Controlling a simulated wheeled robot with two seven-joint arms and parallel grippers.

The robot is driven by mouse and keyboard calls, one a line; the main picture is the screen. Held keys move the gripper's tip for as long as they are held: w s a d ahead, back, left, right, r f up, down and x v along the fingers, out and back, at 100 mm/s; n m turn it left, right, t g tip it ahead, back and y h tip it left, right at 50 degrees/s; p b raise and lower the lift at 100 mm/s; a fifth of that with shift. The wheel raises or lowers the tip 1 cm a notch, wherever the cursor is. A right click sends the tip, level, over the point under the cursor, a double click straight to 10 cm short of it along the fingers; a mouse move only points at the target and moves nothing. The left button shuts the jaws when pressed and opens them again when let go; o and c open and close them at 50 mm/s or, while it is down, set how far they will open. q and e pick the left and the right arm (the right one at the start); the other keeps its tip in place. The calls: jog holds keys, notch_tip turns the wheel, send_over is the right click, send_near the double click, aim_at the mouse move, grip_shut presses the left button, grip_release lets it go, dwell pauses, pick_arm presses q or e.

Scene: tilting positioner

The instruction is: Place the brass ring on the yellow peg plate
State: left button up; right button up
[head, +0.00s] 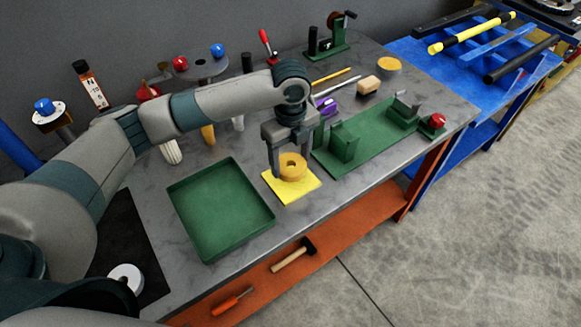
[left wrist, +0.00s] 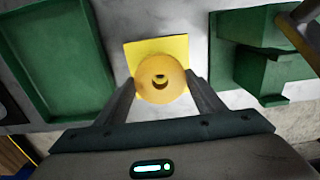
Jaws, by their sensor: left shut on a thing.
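The brass ring (head: 292,167) is between the fingers of my left gripper (head: 290,170), which is shut on it. In the head view the ring shows over the yellow peg plate (head: 306,190), which lies on the grey bench near its front edge. The left wrist view shows the ring (left wrist: 160,92) in front of the yellow plate (left wrist: 170,48), between the fingertips (left wrist: 160,88). A small dark peg end shows inside the ring's hole. I cannot tell whether the ring touches the plate. My right gripper is not in view.
A green tray (head: 180,196) stands left of the plate. A green fixture (head: 375,143) with upright blocks stands close to its right. The bench (head: 300,225) has a narrow clear strip in front. A hammer (head: 293,254) lies on the orange shelf below.

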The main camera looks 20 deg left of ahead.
aim_at(290, 170)
pick_arm(q)
notch_tip(290, 170, down, 3)
jog(key=shift+r+p, duration=0.2)
jog(key=shift+p, duration=0.4)
jog(key=shift+f, duration=0.5)
jog(key=o, duration=1.7)
jog(key=shift+f, duration=0.15)
notch_tip(290, 170, up, 12)
jog(key=b, duration=0.3)
